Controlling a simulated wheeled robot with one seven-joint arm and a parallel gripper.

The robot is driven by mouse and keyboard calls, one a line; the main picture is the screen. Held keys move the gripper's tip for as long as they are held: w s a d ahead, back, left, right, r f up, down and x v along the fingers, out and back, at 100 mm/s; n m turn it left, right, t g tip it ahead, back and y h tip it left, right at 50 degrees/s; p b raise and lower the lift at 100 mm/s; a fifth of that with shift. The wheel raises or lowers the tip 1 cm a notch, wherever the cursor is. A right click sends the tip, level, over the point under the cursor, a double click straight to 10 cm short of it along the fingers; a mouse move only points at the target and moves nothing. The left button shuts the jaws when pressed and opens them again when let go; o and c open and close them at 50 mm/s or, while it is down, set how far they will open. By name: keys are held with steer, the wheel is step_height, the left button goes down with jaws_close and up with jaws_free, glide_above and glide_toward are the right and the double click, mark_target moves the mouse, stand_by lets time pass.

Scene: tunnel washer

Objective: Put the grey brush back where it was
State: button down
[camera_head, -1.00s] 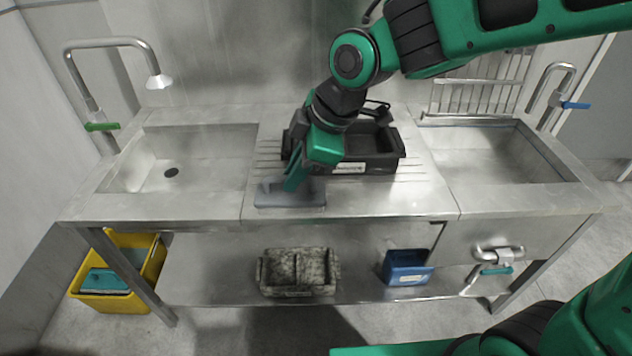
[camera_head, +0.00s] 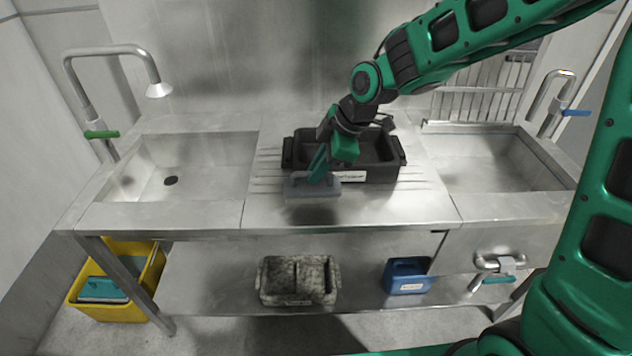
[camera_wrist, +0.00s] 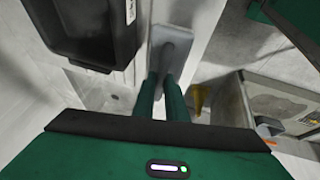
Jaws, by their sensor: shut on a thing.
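The grey brush (camera_head: 300,191) is a flat block with a raised handle. My gripper (camera_head: 318,178) is shut on it from above, in front of the black tray (camera_head: 400,165). In the wrist view, the brush (camera_wrist: 176,36) lies between and beyond the two green fingers of my gripper (camera_wrist: 163,85). The brush looks roughly level and just above the counter's front part. I cannot tell exactly how large the gap under it is. The fingers hide part of the handle.
The black tray stands on the ribbed counter between the left sink (camera_head: 200,190) and right sink (camera_head: 480,185). The counter in front is clear. The lower shelf holds a speckled grey tray (camera_head: 297,299) and a blue container (camera_head: 408,283). A yellow bucket (camera_head: 120,312) stands at left.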

mark_target(316, 186)
steer(key=shift+f, duration=1.95)
steer(key=c, duration=1.8)
jaws_free()
steer(key=shift+r, duration=0.1)
steer(key=v, duration=1.2)
steer(key=shift+s, duration=0.1)
